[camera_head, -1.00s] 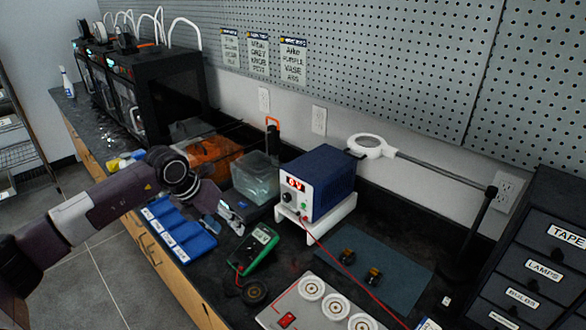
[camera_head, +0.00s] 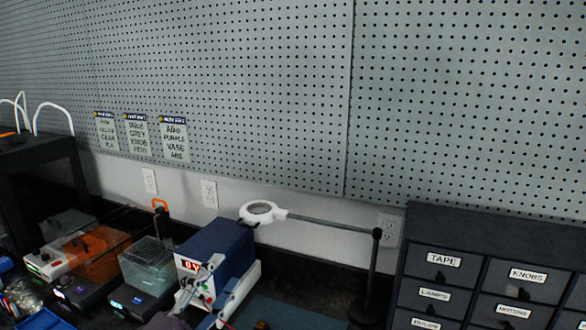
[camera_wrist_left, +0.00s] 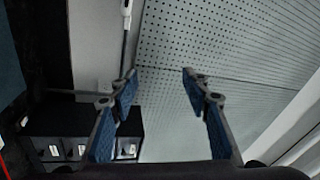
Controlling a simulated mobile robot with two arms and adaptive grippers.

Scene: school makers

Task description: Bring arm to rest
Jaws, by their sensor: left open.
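My left gripper (camera_head: 224,304) is low in the head view, in front of the blue power supply (camera_head: 222,248), and only part of it shows. In the left wrist view my left gripper (camera_wrist_left: 160,84) is open, its two blue-padded fingers spread with nothing between them. That view faces the pegboard (camera_wrist_left: 235,100), with the drawer cabinet (camera_wrist_left: 75,125) at the left. Most of the left arm lies below the head view's lower edge. My right gripper is not in view.
A magnifier lamp (camera_head: 262,212) reaches across behind the power supply. A clear bin (camera_head: 148,266) and an orange-lidded box (camera_head: 96,252) stand to its left. A labelled drawer cabinet (camera_head: 500,240) fills the right. The space before the upper pegboard (camera_head: 250,80) is clear.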

